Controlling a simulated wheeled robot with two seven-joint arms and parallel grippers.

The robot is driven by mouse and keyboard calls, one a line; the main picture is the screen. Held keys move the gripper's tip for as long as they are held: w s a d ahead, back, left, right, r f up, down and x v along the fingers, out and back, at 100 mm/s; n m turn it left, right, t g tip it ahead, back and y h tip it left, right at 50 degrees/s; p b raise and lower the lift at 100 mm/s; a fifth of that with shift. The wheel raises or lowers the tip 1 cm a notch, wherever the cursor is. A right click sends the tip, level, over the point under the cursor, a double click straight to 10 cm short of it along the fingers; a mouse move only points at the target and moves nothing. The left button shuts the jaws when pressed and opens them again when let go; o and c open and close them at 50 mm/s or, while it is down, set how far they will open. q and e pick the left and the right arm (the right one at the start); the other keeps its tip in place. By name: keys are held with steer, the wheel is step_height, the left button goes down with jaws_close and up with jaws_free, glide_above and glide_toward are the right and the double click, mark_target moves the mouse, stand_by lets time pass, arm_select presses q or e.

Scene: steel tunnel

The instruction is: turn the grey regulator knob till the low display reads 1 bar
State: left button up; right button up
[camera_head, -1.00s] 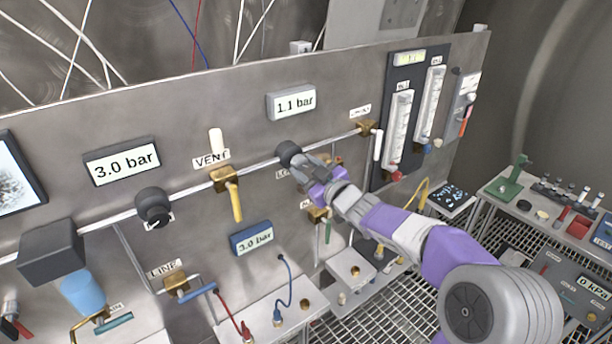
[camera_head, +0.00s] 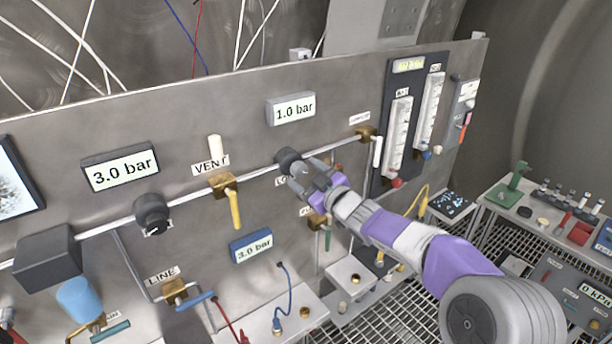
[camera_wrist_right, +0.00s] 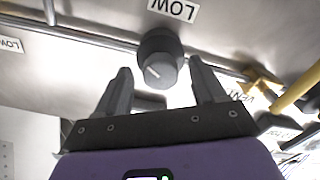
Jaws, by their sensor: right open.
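The grey regulator knob (camera_head: 289,158) sits on the pipe under the low display (camera_head: 291,108), which reads 1.0 bar. In the right wrist view the knob (camera_wrist_right: 160,68) shows a white pointer mark, with a LOW label beside it. My right gripper (camera_head: 307,174) is open just in front of the knob. In the wrist view its two fingers stand apart, one on each side of the knob, with visible gaps and no contact that I can see. My left gripper is not in view.
A second dark knob (camera_head: 153,214) sits left under a display reading 3.0 bar (camera_head: 120,167). The yellow VENT handle (camera_head: 235,207) is just left of my gripper. A blue-framed display (camera_head: 251,245) reads 3.0 bar. Flowmeters (camera_head: 399,137) stand to the right.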

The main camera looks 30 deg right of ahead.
steer(key=s, duration=0.7)
steer(key=shift+s+d, duration=0.3)
steer(key=a+f+m+g+y+b, duration=0.1)
steer(key=a+f+m+g, duration=0.2)
steer(key=f, duration=0.9)
steer(key=w+a+f+m+g+b, duration=0.15)
steer(key=a+f, duration=0.35)
steer(key=f, duration=0.8)
steer(key=a+f+m+g+y+b, duration=0.15)
steer(key=a+f+g, duration=0.3)
steer(key=f, duration=0.75)
steer(key=s+a+f+m+g+b, duration=0.1)
steer(key=s+a+f+g, duration=0.3)
steer(key=s+f, duration=0.7)
steer(key=s+a+f+m+g+b, duration=0.1)
steer(key=s+a+f+g, duration=0.3)
steer(key=s+a+f, duration=0.5)
step_height(320, 180, down, 3)
steer(key=shift+s+a+r+m+g, duration=0.1)
steer(key=shift+s+a+m+g, duration=0.25)
steer(key=shift+s, duration=0.9)
